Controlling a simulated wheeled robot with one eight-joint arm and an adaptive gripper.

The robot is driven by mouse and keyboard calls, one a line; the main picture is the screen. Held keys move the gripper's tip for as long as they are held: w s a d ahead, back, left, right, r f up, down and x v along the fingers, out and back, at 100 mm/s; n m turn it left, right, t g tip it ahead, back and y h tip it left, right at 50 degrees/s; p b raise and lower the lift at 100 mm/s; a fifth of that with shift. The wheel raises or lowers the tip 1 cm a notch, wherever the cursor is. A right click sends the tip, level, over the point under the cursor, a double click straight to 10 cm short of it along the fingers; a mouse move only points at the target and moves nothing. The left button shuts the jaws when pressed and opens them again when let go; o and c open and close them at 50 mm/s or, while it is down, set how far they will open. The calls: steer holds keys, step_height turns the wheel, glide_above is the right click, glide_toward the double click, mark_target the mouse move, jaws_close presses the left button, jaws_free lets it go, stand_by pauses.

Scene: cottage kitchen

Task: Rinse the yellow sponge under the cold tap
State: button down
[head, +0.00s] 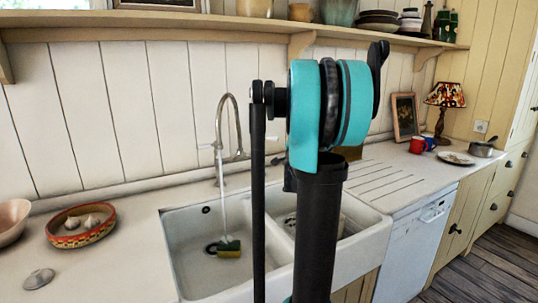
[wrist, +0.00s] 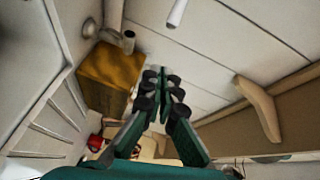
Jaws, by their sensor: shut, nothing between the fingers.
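The yellow sponge (head: 229,252), with a green side, lies on the floor of the left basin of the white sink (head: 190,258), close to the drain. The tap (head: 219,128) is a tall curved metal spout behind the sink. A thin pale stream (head: 225,215), which looks like running water, comes down to the sponge. My gripper (wrist: 162,82) shows in the wrist view with its fingers together and empty, away from the sponge. In the head view my arm hides the gripper and part of the sink. The sponge is not visible in the wrist view.
A patterned bowl (head: 81,225) with garlic stands left of the sink. A brownish block (wrist: 112,77) is near my fingers. A shelf (head: 150,28) runs above.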

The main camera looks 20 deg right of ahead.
steer(key=s+d+r+n+t+h, duration=0.2)
steer(key=s+d+r+n+t, duration=0.15)
steer(key=n, duration=1.35)
steer(key=a+f+n+t+y, duration=0.2)
steer(key=a+n+y, duration=0.25)
steer(key=n, duration=0.85)
steer(key=n+g+y, duration=0.2)
steer(key=n+y, duration=0.4)
steer(key=n, duration=0.4)
glide_toward(271, 139)
steer(key=w+a, duration=0.3)
steer(key=a, duration=0.1)
steer(key=shift+h, duration=0.25)
steer(key=shift+w+d+r, duration=0.2)
steer(key=shift+w+d, duration=0.45)
steer(key=shift+w, duration=0.1)
steer(key=shift+w+d+r, duration=0.2)
steer(key=shift+w+d, duration=0.4)
steer(key=shift+w, duration=0.2)
steer(key=shift+d+n, duration=0.15)
steer(key=shift+n, duration=0.15)
steer(key=shift+w+d+y, duration=0.1)
steer(key=shift+d+y, duration=0.05)
steer(key=shift+y, duration=0.35)
